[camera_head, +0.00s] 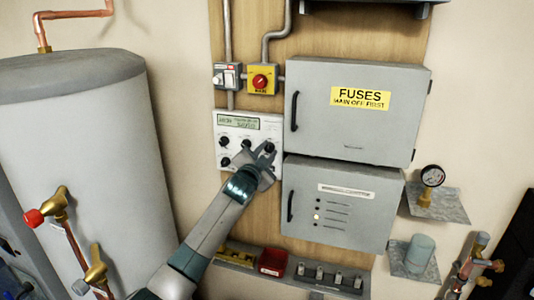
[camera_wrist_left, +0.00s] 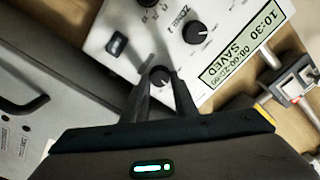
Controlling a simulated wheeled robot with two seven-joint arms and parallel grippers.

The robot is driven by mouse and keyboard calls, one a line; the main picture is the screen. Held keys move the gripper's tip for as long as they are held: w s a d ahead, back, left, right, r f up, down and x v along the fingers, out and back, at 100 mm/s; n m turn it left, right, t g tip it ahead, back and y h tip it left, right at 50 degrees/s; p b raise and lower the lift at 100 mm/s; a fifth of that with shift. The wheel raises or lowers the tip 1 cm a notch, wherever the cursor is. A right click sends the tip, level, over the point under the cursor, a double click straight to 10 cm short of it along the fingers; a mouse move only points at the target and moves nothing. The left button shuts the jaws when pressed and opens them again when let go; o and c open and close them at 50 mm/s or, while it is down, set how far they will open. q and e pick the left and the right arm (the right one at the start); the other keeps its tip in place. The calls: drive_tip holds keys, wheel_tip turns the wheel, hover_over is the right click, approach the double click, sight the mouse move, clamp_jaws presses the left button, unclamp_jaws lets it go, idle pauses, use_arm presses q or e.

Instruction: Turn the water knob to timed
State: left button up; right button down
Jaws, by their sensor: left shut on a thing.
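A white control panel (camera_head: 235,124) is mounted on the wooden board, with a lit display and several black knobs. My left gripper (camera_head: 263,156) is at the panel's lower right part. In the left wrist view its two fingers are shut on a black knob (camera_wrist_left: 160,76), one finger on each side. The knob carries a light pointer mark. Its label is hidden or too small to read, so I cannot tell its setting. Another black knob (camera_wrist_left: 195,33) is beside it, near the text "ZONE 2". The display (camera_wrist_left: 240,47) reads 10:30, 08:00-20:00, SAVED. My right gripper is not in view.
A grey fuse box (camera_head: 355,125) and a lower grey box (camera_head: 345,225) with a handle stand right of the panel. A red and yellow switch (camera_head: 262,80) is above it. A large grey tank (camera_head: 80,140) with copper pipes is at the left.

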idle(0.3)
use_arm(q)
drive_tip(key=o, duration=1)
drive_tip(key=shift+o, duration=0.2)
drive_tip(key=b+v, duration=0.6)
drive_tip(key=v, duration=1.1)
drive_tip(key=shift+s, duration=0.15)
